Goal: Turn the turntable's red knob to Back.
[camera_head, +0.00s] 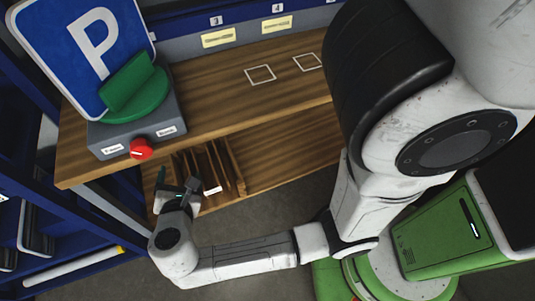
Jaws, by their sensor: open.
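The turntable (100,141) is a grey box at the left end of the wooden table. Its red knob (141,149) is on the front face, between two small white labels (166,131) that are too small to read. A green holder (143,100) on top carries a blue parking sign (60,30) with a white P, standing tilted. My gripper (176,183) is open and empty. It is below and to the right of the knob in the picture, apart from it, in front of the lower shelf.
The wooden table (215,85) has white square outlines (261,75) and is otherwise clear to the right. Below it is a wooden slotted rack (238,176). Blue shelving (20,170) stands at the left. A white tube (75,266) lies low at the left.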

